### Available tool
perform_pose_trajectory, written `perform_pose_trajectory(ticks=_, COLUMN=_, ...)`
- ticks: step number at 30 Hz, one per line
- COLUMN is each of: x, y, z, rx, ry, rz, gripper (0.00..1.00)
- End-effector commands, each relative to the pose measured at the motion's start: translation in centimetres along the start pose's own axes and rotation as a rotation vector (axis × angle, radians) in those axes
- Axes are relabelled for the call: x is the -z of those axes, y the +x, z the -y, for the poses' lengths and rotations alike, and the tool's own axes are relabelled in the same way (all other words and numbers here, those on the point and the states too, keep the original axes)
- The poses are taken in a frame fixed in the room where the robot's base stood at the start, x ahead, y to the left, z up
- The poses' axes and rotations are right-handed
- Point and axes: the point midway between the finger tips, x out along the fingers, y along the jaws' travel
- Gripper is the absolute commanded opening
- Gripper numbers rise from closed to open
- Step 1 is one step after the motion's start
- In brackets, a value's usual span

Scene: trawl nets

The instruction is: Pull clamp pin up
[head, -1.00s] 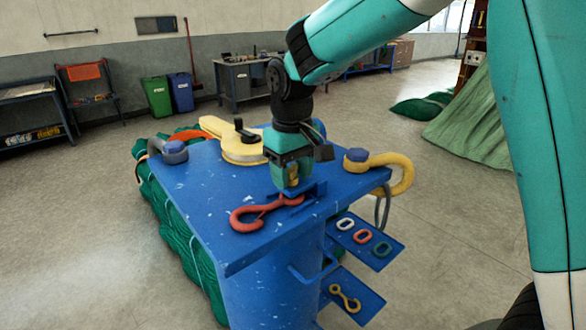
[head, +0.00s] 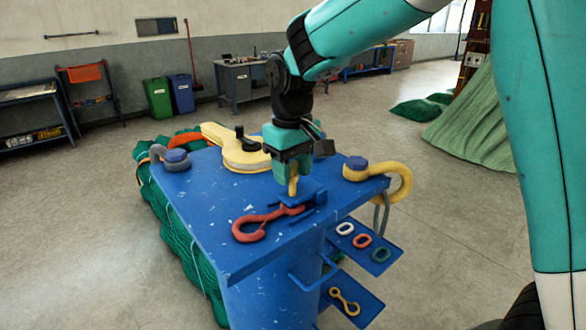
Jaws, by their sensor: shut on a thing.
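My gripper (head: 292,170) points down over the right part of the blue table top and is shut on the yellow clamp pin (head: 294,187). The pin's lower part shows below the fingers, above a small blue clamp (head: 304,197). Whether the pin's lower end is clear of the clamp I cannot tell. A red hook (head: 262,221) lies on the table with its right end at the clamp.
The blue table (head: 210,190) also bears a cream block (head: 236,152), a grey shackle (head: 174,160) and a yellow shackle (head: 385,176). Side shelves hold coloured links (head: 362,240) and a small yellow part (head: 345,301). Green netting (head: 170,215) hangs at the left.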

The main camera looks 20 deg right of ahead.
Motion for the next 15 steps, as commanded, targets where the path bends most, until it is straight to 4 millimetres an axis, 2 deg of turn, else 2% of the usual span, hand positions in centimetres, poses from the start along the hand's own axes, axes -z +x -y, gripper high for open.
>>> perform_pose_trajectory(ticks=1, x=0.3, y=-0.64, z=-0.06, rx=-0.002, ry=0.0, rz=-0.018, gripper=0.01)
perform_pose_trajectory(ticks=2, x=0.32, y=-0.67, z=-0.06, rx=-0.002, ry=0.0, rz=-0.019, gripper=0.49)
perform_pose_trajectory(ticks=3, x=0.33, y=-0.69, z=-0.06, rx=-0.002, ry=0.0, rz=-0.019, gripper=0.52)
perform_pose_trajectory(ticks=11, x=0.26, y=-0.53, z=-0.01, rx=-0.001, ry=0.0, rz=-0.014, gripper=0.52)
perform_pose_trajectory(ticks=15, x=0.28, y=-1.45, z=-0.02, rx=-0.002, ry=0.0, rz=-0.016, gripper=0.52)
